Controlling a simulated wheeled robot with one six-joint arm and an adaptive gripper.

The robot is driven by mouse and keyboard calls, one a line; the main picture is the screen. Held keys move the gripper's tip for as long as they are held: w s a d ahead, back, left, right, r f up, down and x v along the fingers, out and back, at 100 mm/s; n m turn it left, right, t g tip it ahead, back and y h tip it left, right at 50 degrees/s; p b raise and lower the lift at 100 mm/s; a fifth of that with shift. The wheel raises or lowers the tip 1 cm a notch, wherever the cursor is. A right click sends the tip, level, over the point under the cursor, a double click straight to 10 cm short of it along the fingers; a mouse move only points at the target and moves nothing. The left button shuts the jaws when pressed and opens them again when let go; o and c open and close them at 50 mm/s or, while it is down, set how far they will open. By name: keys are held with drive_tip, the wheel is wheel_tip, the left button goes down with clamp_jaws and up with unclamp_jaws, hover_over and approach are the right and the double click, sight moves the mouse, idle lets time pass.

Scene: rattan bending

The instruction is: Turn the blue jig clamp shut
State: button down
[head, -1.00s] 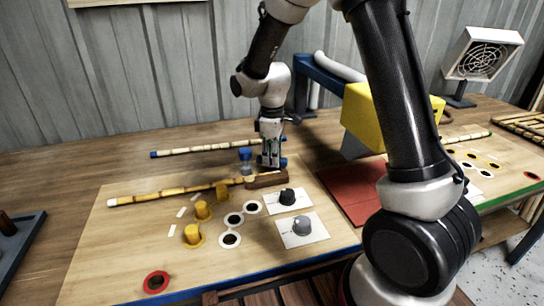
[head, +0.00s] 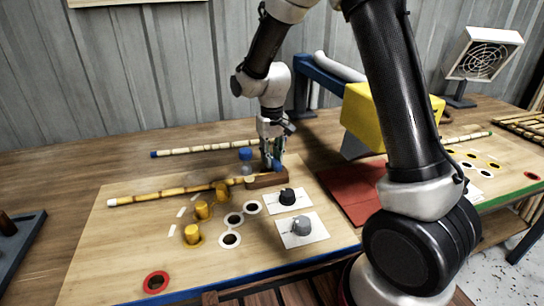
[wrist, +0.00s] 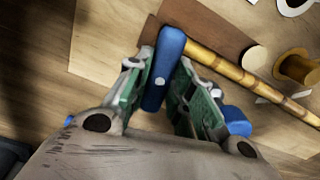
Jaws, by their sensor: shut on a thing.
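My gripper (wrist: 165,95) is shut on the blue clamp handle (wrist: 168,50), which lies between its green finger pads in the wrist view. The far end of the handle reaches over the brown block (wrist: 200,28) and the end of the rattan pole (wrist: 232,70). In the head view my gripper (head: 272,160) stands over the brown block (head: 267,180), with the blue handle (head: 278,165) partly hidden by the fingers. The rattan pole (head: 160,194) lies across the board with its right end at the block. I cannot tell how tightly the handle bears on the pole.
A blue-topped post (head: 246,155) stands just left of my gripper. Yellow pegs (head: 193,234), ringed holes (head: 230,239) and two knobs (head: 302,225) lie in front. Another pole (head: 200,148) lies behind. A yellow machine (head: 365,115) and red mat (head: 355,188) are to the right.

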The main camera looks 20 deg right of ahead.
drive_tip(key=shift+m, duration=0.9)
drive_tip(key=c, duration=1.2)
unclamp_jaws()
drive_tip(key=shift+c, duration=0.2)
wheel_tip(320, 180, up, 12)
